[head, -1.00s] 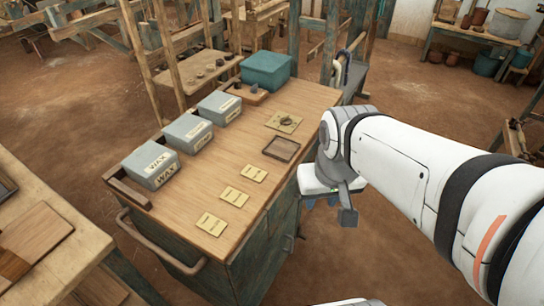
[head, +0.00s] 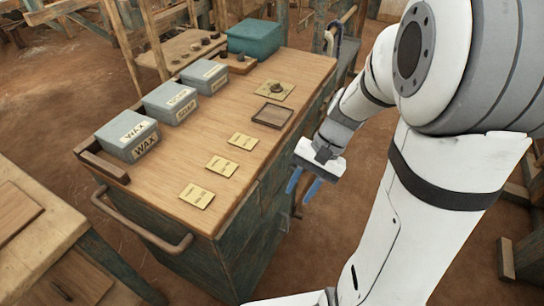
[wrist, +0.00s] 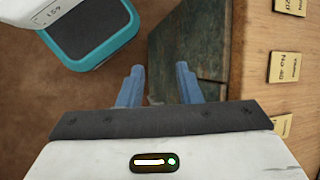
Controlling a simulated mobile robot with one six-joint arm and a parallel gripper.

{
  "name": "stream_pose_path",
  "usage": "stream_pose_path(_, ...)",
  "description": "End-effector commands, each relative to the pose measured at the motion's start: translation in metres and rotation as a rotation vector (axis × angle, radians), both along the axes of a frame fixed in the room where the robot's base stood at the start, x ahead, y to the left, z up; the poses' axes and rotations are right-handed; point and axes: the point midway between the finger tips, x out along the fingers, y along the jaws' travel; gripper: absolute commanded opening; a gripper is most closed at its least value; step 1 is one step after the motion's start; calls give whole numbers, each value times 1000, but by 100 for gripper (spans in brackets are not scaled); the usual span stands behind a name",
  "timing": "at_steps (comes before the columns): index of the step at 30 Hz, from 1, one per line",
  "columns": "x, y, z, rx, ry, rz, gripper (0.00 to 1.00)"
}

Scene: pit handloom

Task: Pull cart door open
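The cart (head: 250,140) has a wooden top and dark green sides. Its door side (head: 268,205) faces right, toward my gripper, and is seen at a steep angle. A small dark piece, perhaps the door handle (head: 297,214), shows just below the fingertips. My gripper (head: 303,188) points down beside the cart's right edge, with its blue fingers apart and nothing visible between them. In the wrist view, the fingers (wrist: 160,82) are spread, with the green cart side (wrist: 205,50) by the right finger. I cannot tell whether the door is ajar or whether the fingers touch it.
On the cart stand grey labelled boxes (head: 170,103), a teal box (head: 254,37), a small tray (head: 272,115) and yellow cards (head: 222,166). A push handle (head: 140,228) sticks out at the near end. A wooden table (head: 30,225) is at left. Bare floor lies right of the cart.

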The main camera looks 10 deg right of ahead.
Motion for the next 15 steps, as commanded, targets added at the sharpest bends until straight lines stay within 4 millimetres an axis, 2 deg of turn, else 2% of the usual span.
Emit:
stream_pose_path(1,9,-1,-38,58,64,-59,32)
stream_pose_path(8,49,-7,-140,332,285,-329,32)
stream_pose_path(15,90,-29,-259,631,466,-632,32)
